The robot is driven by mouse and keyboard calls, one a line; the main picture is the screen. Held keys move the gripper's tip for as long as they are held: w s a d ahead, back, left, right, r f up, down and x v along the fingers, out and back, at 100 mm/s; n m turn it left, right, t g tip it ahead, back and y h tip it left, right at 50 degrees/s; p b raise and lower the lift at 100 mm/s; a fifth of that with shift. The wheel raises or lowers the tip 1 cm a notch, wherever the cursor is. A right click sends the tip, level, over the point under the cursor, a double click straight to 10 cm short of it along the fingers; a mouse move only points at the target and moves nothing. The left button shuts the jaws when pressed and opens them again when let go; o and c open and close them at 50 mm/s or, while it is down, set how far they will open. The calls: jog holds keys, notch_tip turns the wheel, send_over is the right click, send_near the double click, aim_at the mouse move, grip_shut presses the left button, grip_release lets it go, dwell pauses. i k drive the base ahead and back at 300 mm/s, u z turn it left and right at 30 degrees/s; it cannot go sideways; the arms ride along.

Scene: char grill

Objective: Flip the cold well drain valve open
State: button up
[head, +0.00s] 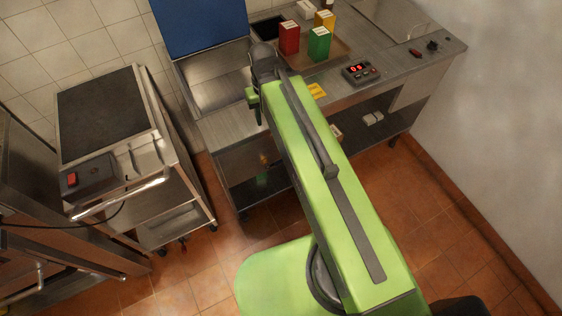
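The cold well is likely the open stainless basin (215,85) set in the counter, with a blue raised lid (200,25) behind it. Below the counter front, left of my arm, a small orange-brown fitting (265,159) shows in shadow. It may be the drain valve, but it is too small and dark to tell its handle position. My green arm reaches from the bottom right up over the counter's front edge. My gripper (257,115) is at its far end, above and slightly left of the fitting. Its fingers are mostly hidden, and I cannot see whether it is open.
Red (289,38), green (319,44) and yellow (325,20) cartons stand on a tray behind my arm. A timer with a red display (362,73) sits right of them. A steel cart (108,115) stands at left. Tiled floor (215,280) is clear in front.

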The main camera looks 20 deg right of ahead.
aim_at(268, 166)
jog(key=z, duration=0.25)
jog(key=i, duration=0.25)
jog(key=z, duration=1.3)
jog(key=k, duration=2.3)
jog(key=u, duration=1.6)
jog(key=i, duration=0.5)
jog(key=z, duration=0.25)
